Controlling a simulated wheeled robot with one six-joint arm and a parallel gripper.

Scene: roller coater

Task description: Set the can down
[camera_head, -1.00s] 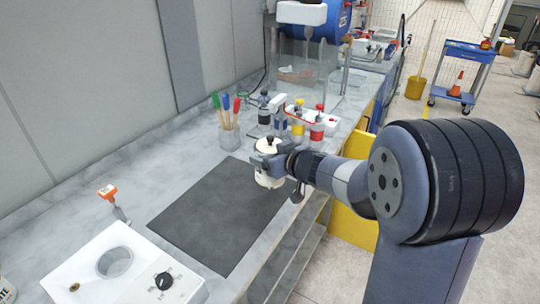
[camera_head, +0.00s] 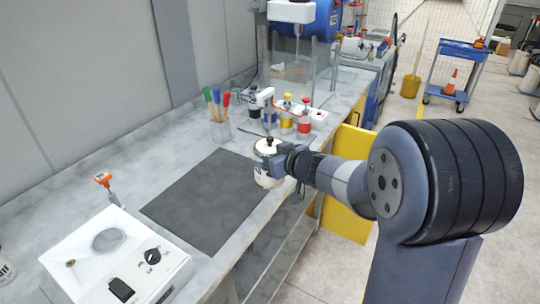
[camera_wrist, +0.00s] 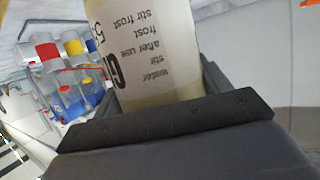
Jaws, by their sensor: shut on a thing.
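The can (camera_head: 268,176) is white and cream with a dark knob on its lid. My gripper (camera_head: 279,164) is shut on it at the right edge of the dark mat (camera_head: 205,200), near the counter's front edge.
A white device with a round well and a knob (camera_head: 120,255) stands at the front left. A cup of coloured brushes (camera_head: 220,130) and several small coloured bottles (camera_head: 286,120) stand behind the mat. The mat is bare. A yellow panel (camera_head: 350,170) is below the counter at right.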

